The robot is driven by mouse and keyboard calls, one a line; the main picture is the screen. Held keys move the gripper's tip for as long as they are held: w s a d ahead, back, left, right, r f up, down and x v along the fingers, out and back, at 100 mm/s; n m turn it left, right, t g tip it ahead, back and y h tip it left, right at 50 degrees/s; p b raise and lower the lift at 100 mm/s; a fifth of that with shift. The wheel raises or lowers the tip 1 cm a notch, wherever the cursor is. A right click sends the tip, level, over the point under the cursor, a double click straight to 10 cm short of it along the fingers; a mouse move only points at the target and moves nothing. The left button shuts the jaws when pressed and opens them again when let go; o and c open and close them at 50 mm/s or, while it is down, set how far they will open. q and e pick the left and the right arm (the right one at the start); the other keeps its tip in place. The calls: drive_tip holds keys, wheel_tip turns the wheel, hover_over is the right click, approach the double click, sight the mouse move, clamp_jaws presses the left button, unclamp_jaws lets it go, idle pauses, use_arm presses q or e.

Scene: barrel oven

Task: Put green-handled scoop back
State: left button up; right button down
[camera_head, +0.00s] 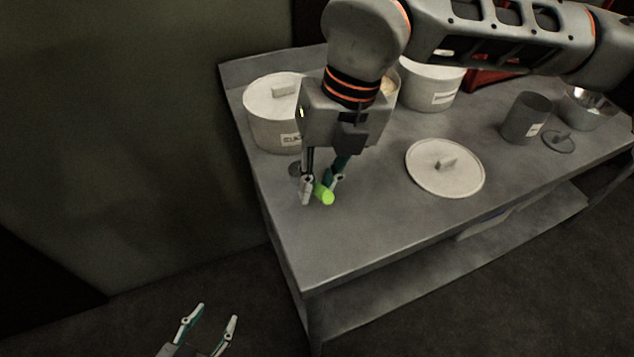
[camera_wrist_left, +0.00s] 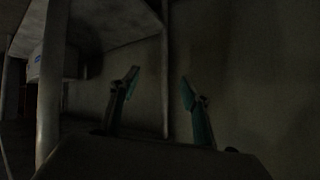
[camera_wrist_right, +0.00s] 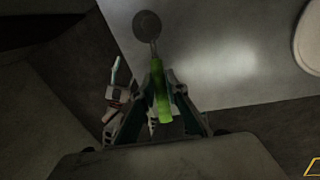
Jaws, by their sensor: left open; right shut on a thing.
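The green-handled scoop (camera_head: 326,194) is between the fingers of my right gripper (camera_head: 320,192), above the left end of the grey table. In the right wrist view the right gripper (camera_wrist_right: 160,105) is shut on the green handle (camera_wrist_right: 161,100), and the scoop's round grey bowl (camera_wrist_right: 147,24) points away from the gripper. In the head view the bowl is mostly hidden behind the fingers. I cannot tell whether the bowl touches the table top. My left gripper (camera_head: 213,318) is open and empty, low in front of the table; it also shows in the left wrist view (camera_wrist_left: 158,90).
On the table (camera_head: 375,230) stand a lidded white container (camera_head: 262,125), another white container (camera_head: 425,90), a loose round lid (camera_head: 430,178), a dark grey cup (camera_head: 522,120), a small dark lid (camera_head: 560,142) and a metal bowl (camera_head: 590,112). The front left table top is clear.

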drive_tip(key=shift+f, duration=0.1)
drive_tip(key=c, duration=2.1)
unclamp_jaws()
drive_tip(key=shift+o, duration=0.4)
use_arm(q)
drive_tip(key=shift+s+a+f, duration=0.1)
drive_tip(key=shift+s+f, duration=0.4)
drive_tip(key=shift+s, duration=0.05)
drive_tip(key=shift+a+r+p, duration=0.2)
drive_tip(key=shift+a+p, duration=0.05)
drive_tip(key=shift+p, duration=0.7)
use_arm(e)
drive_tip(key=v, duration=1.2)
